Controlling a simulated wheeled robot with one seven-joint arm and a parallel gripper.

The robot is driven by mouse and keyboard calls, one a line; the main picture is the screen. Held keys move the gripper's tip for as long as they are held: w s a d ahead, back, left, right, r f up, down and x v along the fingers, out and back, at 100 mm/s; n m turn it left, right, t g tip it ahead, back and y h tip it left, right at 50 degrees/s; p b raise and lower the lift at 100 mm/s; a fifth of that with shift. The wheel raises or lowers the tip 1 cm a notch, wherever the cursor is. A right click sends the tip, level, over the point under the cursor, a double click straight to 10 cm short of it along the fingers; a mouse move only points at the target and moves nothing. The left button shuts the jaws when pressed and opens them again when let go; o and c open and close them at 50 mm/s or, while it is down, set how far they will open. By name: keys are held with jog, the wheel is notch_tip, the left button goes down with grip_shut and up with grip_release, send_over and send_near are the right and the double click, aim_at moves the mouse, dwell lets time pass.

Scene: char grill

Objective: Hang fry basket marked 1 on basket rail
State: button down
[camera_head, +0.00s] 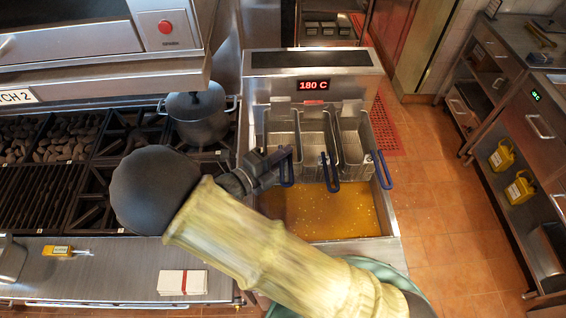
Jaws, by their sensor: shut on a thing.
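Three wire fry baskets stand side by side at the back of the fryer, above the oil: the left basket (281,134), the middle basket (317,130) and the right basket (352,142). Each has a blue handle toward the front. My gripper (284,163) is shut on the left basket's handle (288,172). My gripper and wrist partly cover that handle. No number can be read on any basket. The basket rail lies behind the baskets and is hard to make out, so I cannot tell whether the left basket is hooked on it.
The fryer's oil (330,212) is open in front of the baskets. A display (313,86) reads 180 C. A lidded pot (198,113) stands on the grill close to the left of the fryer. The tiled floor (440,210) at right is clear.

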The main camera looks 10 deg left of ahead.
aim_at(282, 146)
jog(key=shift+w+a+b, duration=0.2)
jog(key=shift+w+b, duration=0.3)
jog(key=shift+w, duration=0.3)
jog(key=shift+w+a+b, duration=0.2)
jog(key=shift+w+b, duration=0.25)
jog(key=shift+w, duration=0.3)
jog(key=shift+f, duration=1.75)
jog(key=c, duration=1.4)
grip_release()
jog(key=shift+s, duration=0.1)
jog(key=shift+a+f, duration=0.1)
